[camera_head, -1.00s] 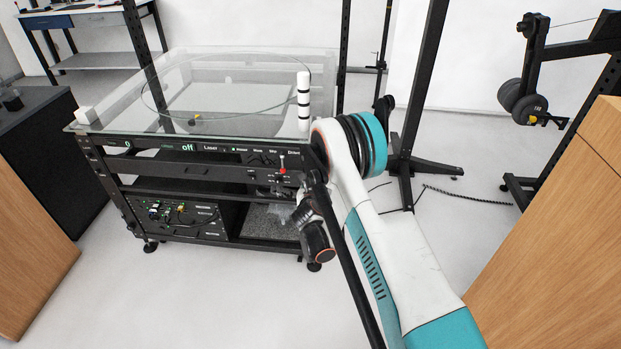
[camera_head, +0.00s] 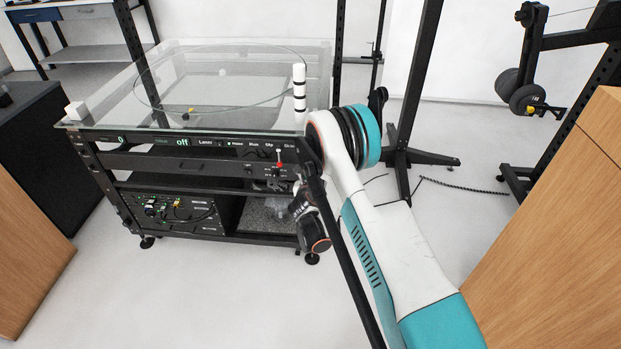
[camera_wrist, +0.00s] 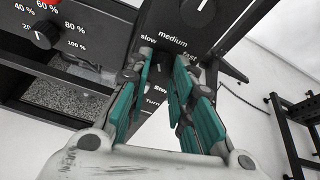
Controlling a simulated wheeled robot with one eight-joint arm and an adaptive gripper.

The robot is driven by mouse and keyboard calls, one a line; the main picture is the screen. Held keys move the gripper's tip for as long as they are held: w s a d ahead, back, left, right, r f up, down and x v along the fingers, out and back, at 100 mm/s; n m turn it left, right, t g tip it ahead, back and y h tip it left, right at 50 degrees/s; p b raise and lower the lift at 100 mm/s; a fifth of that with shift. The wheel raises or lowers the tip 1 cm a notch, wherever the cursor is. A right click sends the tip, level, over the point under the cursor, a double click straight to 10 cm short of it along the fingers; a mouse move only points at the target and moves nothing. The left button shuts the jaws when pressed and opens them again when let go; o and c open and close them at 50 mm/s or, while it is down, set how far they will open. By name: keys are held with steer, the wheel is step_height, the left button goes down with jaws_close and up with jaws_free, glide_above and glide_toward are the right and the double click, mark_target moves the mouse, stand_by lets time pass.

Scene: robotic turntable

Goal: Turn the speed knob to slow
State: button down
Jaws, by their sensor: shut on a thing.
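My gripper (camera_wrist: 164,60) has its two teal fingers at the panel, closed in around the spot of the speed knob. The labels "slow" (camera_wrist: 148,39), "medium" (camera_wrist: 173,42) and "fast" (camera_wrist: 190,57) arc around the fingertips. The knob itself is hidden or too dark to make out between the fingers, so I cannot tell its setting. In the head view, my gripper (camera_head: 288,208) is small and partly hidden by my arm, at the right front of the turntable rig (camera_head: 190,138).
A dark percentage knob (camera_wrist: 45,36) is at the upper left of the wrist view. A glass top (camera_head: 215,105) covers the rig. A wooden cabinet (camera_head: 570,210) stands right, and a dark stand (camera_head: 405,150) behind my arm. The floor in front is clear.

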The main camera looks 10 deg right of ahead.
steer(key=n+h, duration=0.1)
steer(key=n, duration=0.1)
steer(key=shift+a+n+g+h, duration=0.15)
steer(key=shift+n+g+h, duration=0.15)
steer(key=shift+h, duration=0.1)
steer(key=c, duration=1.4)
jaws_free()
